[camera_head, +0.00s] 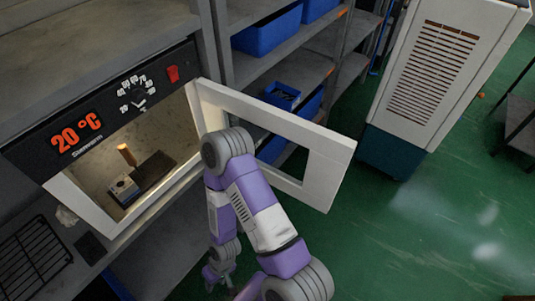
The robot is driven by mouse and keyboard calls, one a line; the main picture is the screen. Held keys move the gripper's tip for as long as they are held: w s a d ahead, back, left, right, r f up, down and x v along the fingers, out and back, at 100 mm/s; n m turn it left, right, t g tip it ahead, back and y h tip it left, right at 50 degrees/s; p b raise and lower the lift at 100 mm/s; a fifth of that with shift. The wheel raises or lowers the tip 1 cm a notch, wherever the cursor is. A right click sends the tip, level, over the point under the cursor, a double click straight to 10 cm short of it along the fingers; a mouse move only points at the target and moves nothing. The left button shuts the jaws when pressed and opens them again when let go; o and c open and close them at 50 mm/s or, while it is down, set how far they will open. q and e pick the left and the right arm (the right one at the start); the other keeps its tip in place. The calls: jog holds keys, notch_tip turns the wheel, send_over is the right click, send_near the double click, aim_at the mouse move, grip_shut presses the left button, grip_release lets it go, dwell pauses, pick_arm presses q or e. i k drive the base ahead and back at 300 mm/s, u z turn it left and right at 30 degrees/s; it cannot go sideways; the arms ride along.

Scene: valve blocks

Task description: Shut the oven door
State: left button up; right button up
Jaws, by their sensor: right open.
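The oven (108,106) is on the left, with a dark control panel showing 20 °C. Its white-framed door (334,160) stands wide open, hinged at the oven's right side and reaching out to the right. The door has a window opening in its middle. My right arm crosses in front of the door's near part and hides some of it. My right gripper (222,276) is below the oven opening, left of the arm's forearm, pointing down. Its jaws are open, and it is apart from the door. My left gripper is not in view.
Inside the oven is a small metal block (124,188) with a tan cylinder (127,155) behind it. A black wire rack (32,259) lies at lower left. Shelves with blue bins (268,33) stand behind the door. A white cabinet (440,65) stands right; green floor is clear at lower right.

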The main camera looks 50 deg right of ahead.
aim_at(331, 153)
jog(key=k, duration=0.4)
jog(key=u, duration=2.15)
jog(key=k, duration=2.4)
jog(key=z, duration=1.7)
jog(key=i, duration=0.6)
jog(key=u, duration=0.2)
